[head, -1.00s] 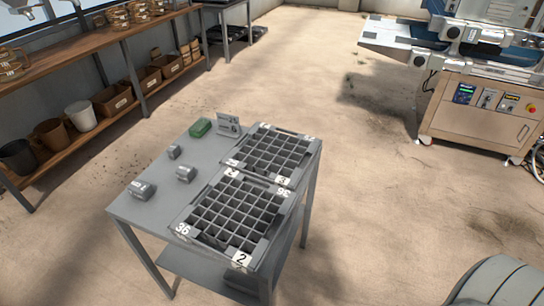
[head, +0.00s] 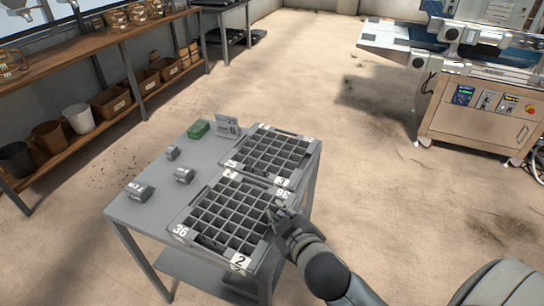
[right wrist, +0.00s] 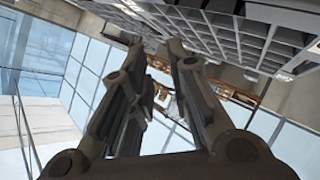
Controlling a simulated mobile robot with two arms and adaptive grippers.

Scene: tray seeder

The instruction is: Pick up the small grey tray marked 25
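The small grey tray marked 25 (head: 233,164) lies at the far end of the grey table, its grid of square cells facing up. A larger grey tray marked 36 (head: 181,232) lies directly in front of it. My right gripper (head: 274,210) has come in from the lower right and is at the right edge of the tray marked 36, nearer than the tray marked 25. In the right wrist view my right gripper (right wrist: 155,48) has its fingers apart with nothing between them. A gridded tray (right wrist: 215,35) crosses the top there. My left gripper is not in view.
Small grey blocks (head: 184,176), a green block (head: 198,129) and a grey numbered sign (head: 227,126) stand on the left and back of the table (head: 142,213). A control cabinet (head: 480,118) stands at right. Open floor surrounds the table.

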